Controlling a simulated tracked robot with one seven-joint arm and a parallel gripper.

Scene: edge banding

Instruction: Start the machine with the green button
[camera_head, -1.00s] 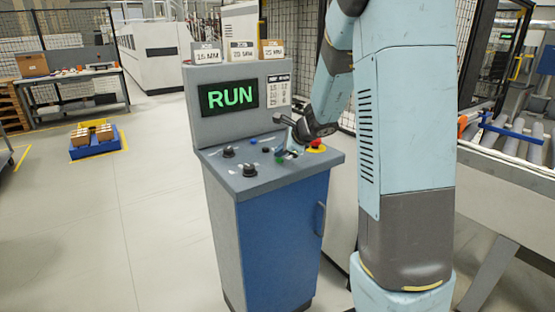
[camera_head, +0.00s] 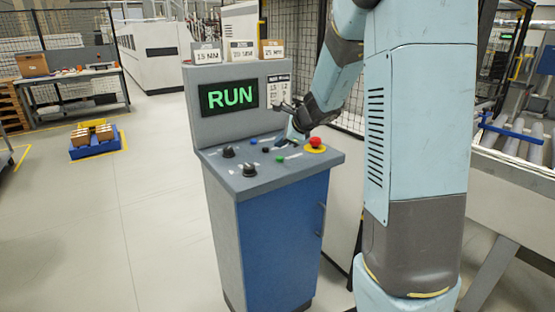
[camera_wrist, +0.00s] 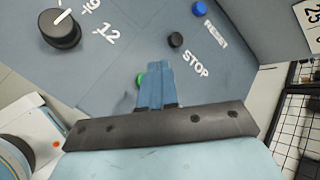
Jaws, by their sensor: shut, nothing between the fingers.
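The control console's sloped panel (camera_head: 225,170) holds the green button (camera_head: 280,158), which is in clear sight in the head view. In the wrist view the green button (camera_wrist: 139,79) peeks out at the left of my fingers, partly hidden by them. My gripper (camera_head: 284,142) is shut and empty, its tips over the panel just behind the green button in the head view. In the wrist view my gripper (camera_wrist: 157,66) shows as blue fingers held together. The screen (camera_head: 230,96) reads RUN in green letters.
A black button (camera_wrist: 176,40) by a STOP label and a blue button (camera_wrist: 199,8) are near my fingers. The red mushroom button (camera_head: 316,141) is at the panel's right. Two knobs (camera_head: 228,151) are at its left. Labelled boxes (camera_head: 242,50) stand on the console top.

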